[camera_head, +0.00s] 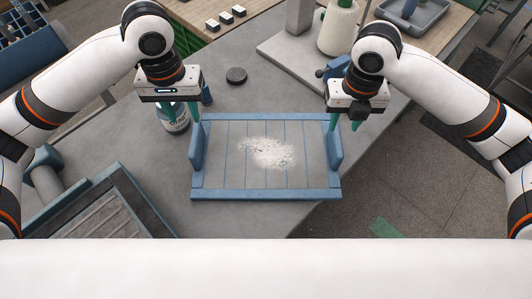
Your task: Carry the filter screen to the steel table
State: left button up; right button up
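The filter screen (232,170) is a grey panel with a blue frame, blue cross lines and upright blue end plates. A patch of whitish lint lies on its middle. It appears to lie flat over the grey table (255,218), with its lower right corner reaching past the table edge. My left gripper (181,112) is at the far end of the left end plate, its teal fingers apart. My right gripper (345,122) is at the far end of the right end plate, its fingers also apart. I cannot tell whether the inner fingers touch the plates.
A labelled jar (175,123) stands close beside my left gripper. A machine with a yarn cone (338,30) stands at the back right. A blue-framed unit (110,210) is at lower left. Open floor (420,190) lies right.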

jog(key=shift+r, duration=1.7)
